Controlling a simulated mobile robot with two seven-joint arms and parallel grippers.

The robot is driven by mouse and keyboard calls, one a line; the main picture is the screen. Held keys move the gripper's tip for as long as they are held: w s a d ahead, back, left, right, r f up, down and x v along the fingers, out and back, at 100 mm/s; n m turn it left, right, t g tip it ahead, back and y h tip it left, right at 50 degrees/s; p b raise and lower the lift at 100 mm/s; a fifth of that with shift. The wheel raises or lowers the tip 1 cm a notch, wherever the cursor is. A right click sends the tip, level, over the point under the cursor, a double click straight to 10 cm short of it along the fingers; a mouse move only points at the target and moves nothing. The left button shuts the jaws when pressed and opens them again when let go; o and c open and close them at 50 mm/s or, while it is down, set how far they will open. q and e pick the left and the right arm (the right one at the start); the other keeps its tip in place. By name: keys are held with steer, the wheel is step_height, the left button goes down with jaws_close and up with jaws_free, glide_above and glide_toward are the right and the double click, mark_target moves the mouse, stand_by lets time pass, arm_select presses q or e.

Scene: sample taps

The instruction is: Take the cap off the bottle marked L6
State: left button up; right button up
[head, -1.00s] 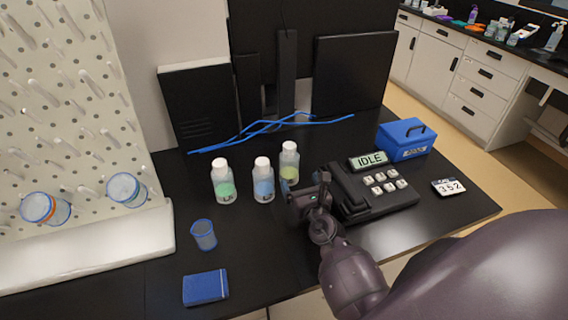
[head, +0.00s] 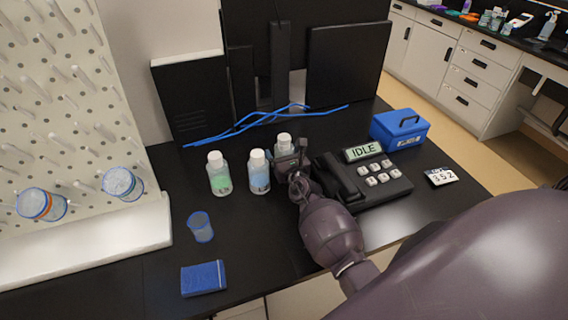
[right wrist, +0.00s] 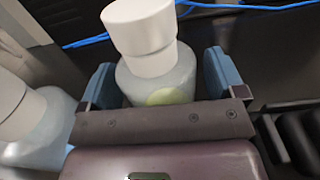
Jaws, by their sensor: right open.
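Three clear bottles with white caps stand upright in a row on the black bench. The left one (head: 219,177) holds green liquid, the middle one (head: 259,174) blue. The right one (head: 284,146) has yellow-green contents and is partly hidden by my right gripper (head: 290,160). Their markings are too small to read, so I cannot tell which is L6. In the right wrist view, the yellow-green bottle (right wrist: 160,78) stands between my two open blue-grey fingers, its white cap (right wrist: 143,35) on. Whether the fingers touch it is unclear. My left gripper is out of view.
The middle bottle (right wrist: 35,125) is close beside the left finger in the right wrist view. A black phone-like device (head: 365,175) reading IDLE stands just right of my gripper. Blue cables (head: 250,122) lie behind.

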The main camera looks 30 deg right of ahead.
steer(key=shift+w+d, duration=0.1)
steer(key=shift+w, duration=0.2)
steer(key=c, duration=1.1)
steer(key=shift+o, duration=0.2)
steer(key=shift+d+r, duration=0.1)
steer(key=shift+r, duration=0.15)
